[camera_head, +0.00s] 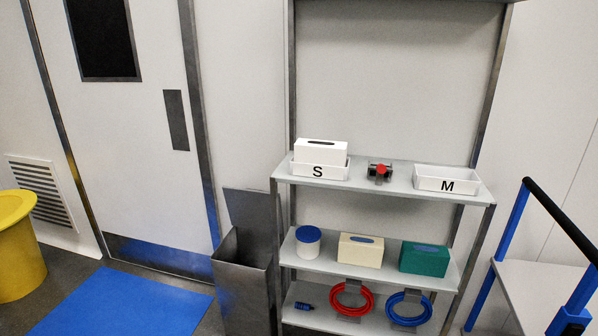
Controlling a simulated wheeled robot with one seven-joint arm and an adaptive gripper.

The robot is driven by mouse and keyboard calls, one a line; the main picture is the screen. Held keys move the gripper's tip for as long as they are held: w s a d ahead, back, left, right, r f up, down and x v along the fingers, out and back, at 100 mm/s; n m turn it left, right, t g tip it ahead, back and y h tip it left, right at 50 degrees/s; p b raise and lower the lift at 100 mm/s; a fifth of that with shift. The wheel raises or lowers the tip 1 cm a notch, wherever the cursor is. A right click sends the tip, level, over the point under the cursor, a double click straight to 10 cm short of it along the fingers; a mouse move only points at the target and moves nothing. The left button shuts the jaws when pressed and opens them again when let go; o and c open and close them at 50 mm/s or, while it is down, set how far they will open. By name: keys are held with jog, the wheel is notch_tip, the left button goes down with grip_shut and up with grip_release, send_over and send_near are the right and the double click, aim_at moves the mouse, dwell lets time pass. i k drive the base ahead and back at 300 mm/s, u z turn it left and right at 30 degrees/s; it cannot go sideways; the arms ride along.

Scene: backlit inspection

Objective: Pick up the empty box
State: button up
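A white box (320,150) with a dark slot in its top sits in the white tray marked S (335,172) on the upper shelf. No contents show in that slot. A cream box (361,252) and a green box (424,260) stand on the middle shelf. Each has a blue patch in its top opening. The white tray marked M (462,184) stands at the right of the upper shelf and looks empty. My gripper is not in view.
A red and black fitting (380,171) lies between the trays. A blue-lidded tub (308,242) stands left of the cream box. Red (351,310) and blue (409,322) coils are below. An open metal bin (242,285) and a blue-framed cart (530,290) flank the shelves.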

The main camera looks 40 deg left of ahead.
aim_at(305, 151)
jog(key=k, duration=0.3)
jog(key=u, duration=1.3)
jog(key=i, duration=0.4)
jog(key=z, duration=0.05)
